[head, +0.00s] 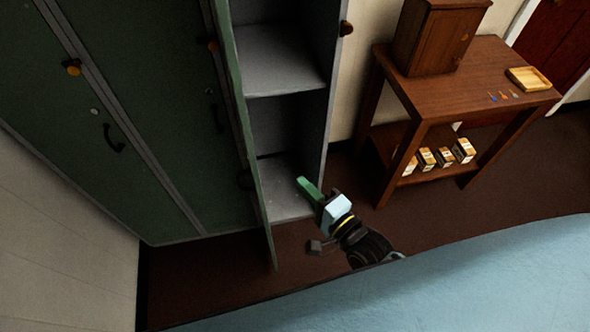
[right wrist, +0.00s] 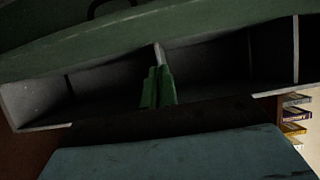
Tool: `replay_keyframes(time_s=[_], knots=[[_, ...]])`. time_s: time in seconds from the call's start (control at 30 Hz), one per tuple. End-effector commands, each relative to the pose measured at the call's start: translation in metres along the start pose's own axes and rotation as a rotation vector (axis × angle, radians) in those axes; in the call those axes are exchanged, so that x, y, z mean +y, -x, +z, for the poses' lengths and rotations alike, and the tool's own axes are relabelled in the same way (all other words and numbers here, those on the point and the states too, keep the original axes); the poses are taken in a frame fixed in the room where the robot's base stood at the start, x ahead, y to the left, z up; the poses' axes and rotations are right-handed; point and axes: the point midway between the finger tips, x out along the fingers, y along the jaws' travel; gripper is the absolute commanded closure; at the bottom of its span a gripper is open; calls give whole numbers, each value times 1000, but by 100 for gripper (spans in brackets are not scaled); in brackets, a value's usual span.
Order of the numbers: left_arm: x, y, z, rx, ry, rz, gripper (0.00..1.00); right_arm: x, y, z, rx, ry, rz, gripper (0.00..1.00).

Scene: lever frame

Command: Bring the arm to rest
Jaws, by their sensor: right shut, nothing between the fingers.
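My right gripper (head: 309,188) has green fingers and reaches up from the lower middle of the head view. It is shut and empty, in front of the open locker (head: 283,55), near its lowest compartment. In the right wrist view the two green fingers (right wrist: 158,88) are together, with the locker's grey compartments (right wrist: 205,72) behind them. The locker's green door (head: 243,130) stands open to the left of the gripper. My left gripper is not in view.
Closed green lockers (head: 120,110) stand at the left. A wooden table (head: 460,80) at the right bears a small cabinet (head: 436,38), a tray (head: 528,79) and several keys; small boxes (head: 445,157) sit on its lower shelf. A pale blue surface (head: 430,290) fills the lower right.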

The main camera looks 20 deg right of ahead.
Motion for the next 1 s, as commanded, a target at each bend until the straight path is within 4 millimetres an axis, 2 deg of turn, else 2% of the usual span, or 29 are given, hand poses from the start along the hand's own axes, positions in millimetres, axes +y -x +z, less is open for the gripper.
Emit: replay_keyframes(time_s=[0.1,0.2,0.47,0.57,0.67,0.77,0.8,0.87,0.9,1.0], knots=[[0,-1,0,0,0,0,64,1,14,2,0,0,1,100],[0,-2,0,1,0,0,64,0,18,4,0,-1,-1,100],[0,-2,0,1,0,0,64,0,20,4,0,2,0,100],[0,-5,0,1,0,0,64,16,21,2,4,34,33,100],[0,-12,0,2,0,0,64,58,27,-4,10,134,124,100],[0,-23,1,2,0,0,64,125,43,-12,1,295,277,100],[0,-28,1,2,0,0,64,155,52,-15,-13,368,348,100],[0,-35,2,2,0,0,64,199,70,-19,-43,473,456,100],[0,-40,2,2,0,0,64,227,83,-21,-71,542,528,100],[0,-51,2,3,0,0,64,293,123,-23,-168,702,703,100]])
